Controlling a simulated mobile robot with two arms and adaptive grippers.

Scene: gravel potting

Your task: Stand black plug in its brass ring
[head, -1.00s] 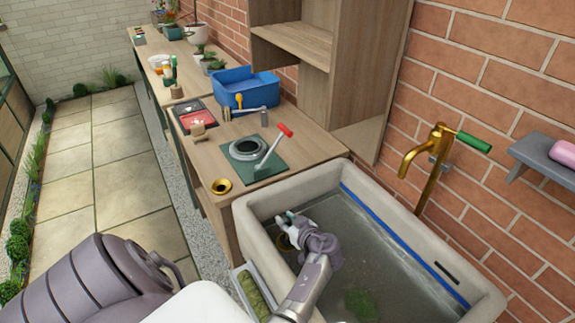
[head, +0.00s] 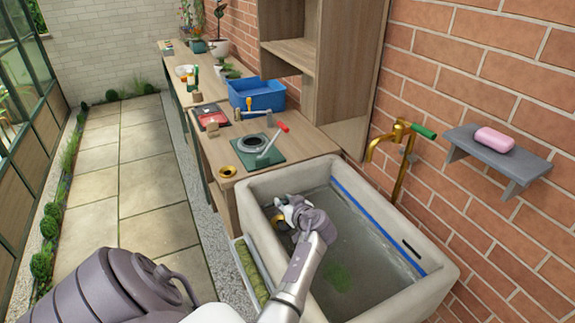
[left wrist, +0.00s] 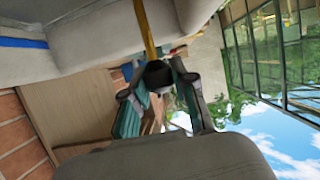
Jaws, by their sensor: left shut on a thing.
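The black plug (left wrist: 158,74) shows as a dark round end between my left fingers in the left wrist view, with a brass rod (left wrist: 146,28) running up from it. My left gripper (head: 282,206) is shut on it over the left part of the sink; it also shows in the left wrist view (left wrist: 158,90). A small brass-coloured part (head: 277,218) shows below the fingertips in the head view. The brass ring (head: 228,172) lies on the bench corner nearest the sink, beyond the gripper. My right gripper is not in view.
The stone sink (head: 436,278) holds murky water and a green patch. Behind it on the bench are a green mat (head: 244,158) with a round grey piece and red-handled tool, a red tray (head: 208,116) and a blue tub (head: 262,98). A brass tap (head: 383,140) stands right.

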